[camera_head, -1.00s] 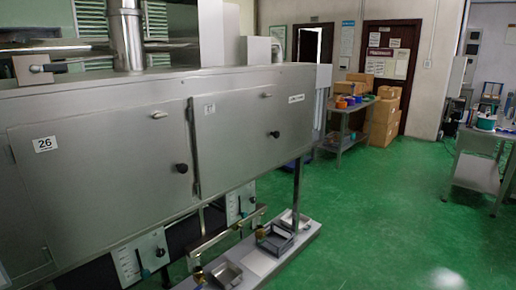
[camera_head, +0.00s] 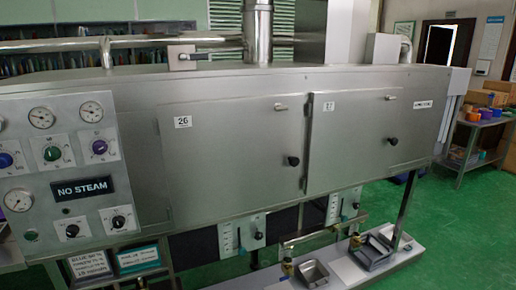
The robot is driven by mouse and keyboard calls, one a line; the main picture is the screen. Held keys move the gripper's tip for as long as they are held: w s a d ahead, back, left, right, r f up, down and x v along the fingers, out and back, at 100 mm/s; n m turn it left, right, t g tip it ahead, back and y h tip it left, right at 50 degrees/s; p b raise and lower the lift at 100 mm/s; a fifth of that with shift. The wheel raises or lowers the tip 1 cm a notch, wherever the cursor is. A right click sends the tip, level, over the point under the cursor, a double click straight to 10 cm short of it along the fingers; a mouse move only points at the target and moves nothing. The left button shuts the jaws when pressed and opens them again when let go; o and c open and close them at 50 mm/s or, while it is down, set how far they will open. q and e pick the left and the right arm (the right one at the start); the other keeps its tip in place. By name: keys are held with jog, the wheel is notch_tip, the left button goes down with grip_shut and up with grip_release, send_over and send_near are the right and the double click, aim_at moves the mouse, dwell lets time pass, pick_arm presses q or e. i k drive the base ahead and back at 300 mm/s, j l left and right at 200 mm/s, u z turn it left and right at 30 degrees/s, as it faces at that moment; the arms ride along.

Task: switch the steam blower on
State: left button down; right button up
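The steam machine is a long grey metal cabinet (camera_head: 230,185) with two doors numbered 26 and 27. Its control panel (camera_head: 60,160) is at the left, with round gauges and coloured knobs. A dark "NO STEAM" sign (camera_head: 82,188) is on the panel. Below it are two black rotary switches on white plates, a left one (camera_head: 72,230) and a right one (camera_head: 118,221). Their labels are too small to read, so I cannot tell which belongs to the blower. Neither of my grippers is in view.
A low white ledge with metal trays (camera_head: 311,273) runs along the floor in front of the cabinet. A side table (camera_head: 480,137) with coloured rolls and boxes stands at the right. Green floor (camera_head: 460,240) is open at the lower right.

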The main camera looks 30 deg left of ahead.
aim_at(72, 231)
jog(key=u, duration=2.1)
